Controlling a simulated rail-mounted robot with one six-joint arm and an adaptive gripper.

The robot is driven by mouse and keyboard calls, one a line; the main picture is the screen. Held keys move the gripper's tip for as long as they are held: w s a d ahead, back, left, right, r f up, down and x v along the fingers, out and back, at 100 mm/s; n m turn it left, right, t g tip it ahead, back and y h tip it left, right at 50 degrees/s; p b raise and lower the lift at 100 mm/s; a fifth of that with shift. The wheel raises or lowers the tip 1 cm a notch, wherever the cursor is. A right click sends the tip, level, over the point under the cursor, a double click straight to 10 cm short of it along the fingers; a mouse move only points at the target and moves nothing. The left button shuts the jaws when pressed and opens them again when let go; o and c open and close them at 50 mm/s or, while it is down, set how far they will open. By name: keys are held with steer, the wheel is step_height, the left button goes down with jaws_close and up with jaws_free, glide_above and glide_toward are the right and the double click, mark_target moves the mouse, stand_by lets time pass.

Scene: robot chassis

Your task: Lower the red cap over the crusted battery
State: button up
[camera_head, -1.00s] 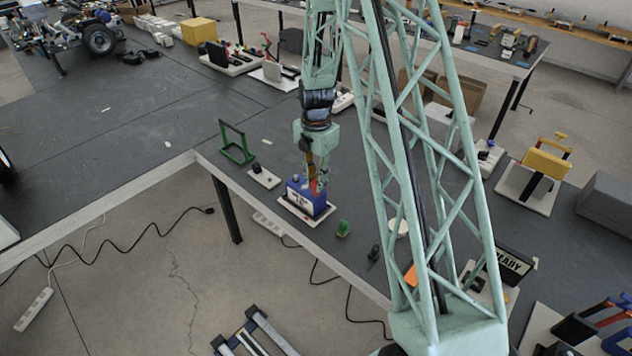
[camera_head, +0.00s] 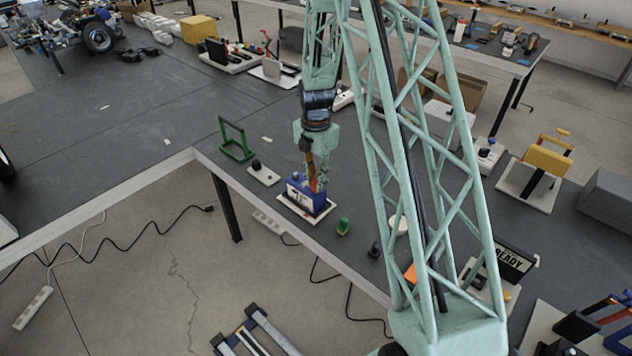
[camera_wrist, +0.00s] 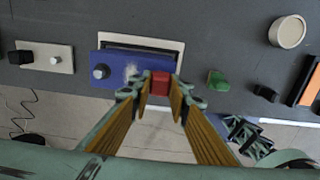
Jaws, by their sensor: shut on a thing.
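The blue battery (camera_wrist: 112,62) sits on a white plate (camera_wrist: 172,46) in the wrist view. A whitish crusted patch (camera_wrist: 131,72) shows on its top, and a bare grey terminal post (camera_wrist: 100,71) stands to the left. My gripper (camera_wrist: 160,86) is shut on the red cap (camera_wrist: 160,82), which appears at the battery's right end, right of the crusted patch. Whether the cap touches the battery cannot be told. In the head view my gripper (camera_head: 314,184) is at the battery (camera_head: 298,195), and its fingers largely hide the cap.
A white plate with a black knob (camera_head: 263,173) is left of the battery. A green frame (camera_head: 236,141) stands beyond it. A small green object (camera_head: 343,226) is to the right. The table's front edge runs close by.

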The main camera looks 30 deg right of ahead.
steer(key=shift+f, duration=0.2)
steer(key=o, duration=0.8)
steer(key=shift+r, duration=0.2)
step_height(320, 180, up, 12)
steer(key=shift+f, duration=0.15)
stand_by(0.5)
stand_by(1.0)
